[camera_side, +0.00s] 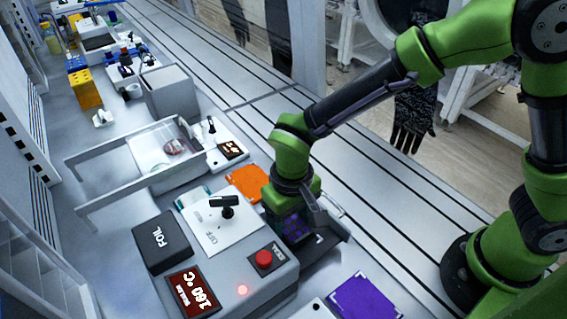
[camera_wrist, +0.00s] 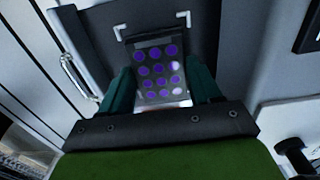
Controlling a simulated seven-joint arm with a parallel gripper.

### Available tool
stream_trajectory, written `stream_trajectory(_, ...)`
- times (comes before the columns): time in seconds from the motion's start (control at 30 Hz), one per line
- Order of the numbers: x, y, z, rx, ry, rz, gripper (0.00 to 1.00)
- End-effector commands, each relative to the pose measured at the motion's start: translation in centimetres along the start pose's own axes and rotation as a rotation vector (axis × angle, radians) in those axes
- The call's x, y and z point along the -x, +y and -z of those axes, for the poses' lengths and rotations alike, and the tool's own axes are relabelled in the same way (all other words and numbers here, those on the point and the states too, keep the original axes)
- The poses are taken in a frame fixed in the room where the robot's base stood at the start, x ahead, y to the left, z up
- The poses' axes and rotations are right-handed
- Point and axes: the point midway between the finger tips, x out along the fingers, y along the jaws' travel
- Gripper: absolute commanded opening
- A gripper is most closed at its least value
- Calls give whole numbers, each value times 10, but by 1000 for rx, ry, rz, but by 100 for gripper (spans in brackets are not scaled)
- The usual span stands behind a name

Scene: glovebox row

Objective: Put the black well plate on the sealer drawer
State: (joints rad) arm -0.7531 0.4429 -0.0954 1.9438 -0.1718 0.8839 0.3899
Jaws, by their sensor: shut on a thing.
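The black well plate (camera_wrist: 150,55) with purple wells is between the two teal fingers of my gripper (camera_wrist: 160,88) in the wrist view. My gripper is shut on it. In the side view the plate (camera_side: 294,229) shows below my gripper (camera_side: 288,207), partly hidden by it. The grey sealer drawer (camera_side: 328,245) sticks out from the sealer's side under the plate. In the wrist view the drawer (camera_wrist: 93,48) has white corner marks around the plate's far end. I cannot tell whether the plate touches the drawer.
The sealer carries a red button (camera_side: 263,259), a lever (camera_side: 227,208), a black FOIL box (camera_side: 162,243) and a 160 °C display (camera_side: 193,295). An orange pad (camera_side: 246,183) lies behind. A purple square (camera_side: 363,298) lies in front. A metal frame (camera_side: 130,158) stands left.

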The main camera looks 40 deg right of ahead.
Motion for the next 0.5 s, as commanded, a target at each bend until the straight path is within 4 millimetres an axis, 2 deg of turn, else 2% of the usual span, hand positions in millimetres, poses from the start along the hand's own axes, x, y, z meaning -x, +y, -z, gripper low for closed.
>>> stream_trajectory(0.1, -8, 0, 0, 0, 1, 0, 33)
stream_trajectory(0.47, -12, 0, 0, 0, 1, 0, 33)
stream_trajectory(0.5, -12, 0, 0, 0, 2, 1, 67)
